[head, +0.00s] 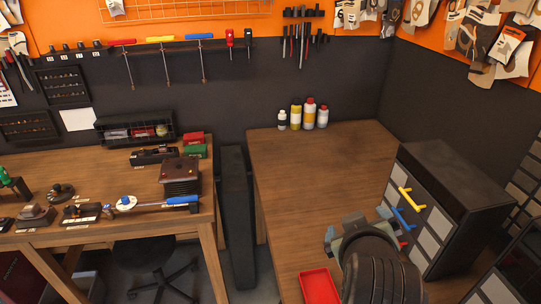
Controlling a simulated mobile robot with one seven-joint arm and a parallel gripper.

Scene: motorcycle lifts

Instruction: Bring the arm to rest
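My arm comes up from the bottom edge of the head view, right of centre, as a dark rounded link. My gripper (352,228) is at its far end, a grey-green shape over the right wooden workbench (310,165). It is beside the left face of a black drawer cabinet (455,190). My own arm hides much of the gripper, so I cannot tell whether its fingers are open or shut, or whether it touches the cabinet. I see no object clearly held in it.
The cabinet has yellow (411,197) and blue (405,222) handles. A red tray (318,287) lies left of my arm. Several bottles (309,114) stand at the back. The bench's middle is clear. Tools crowd the left bench (95,178).

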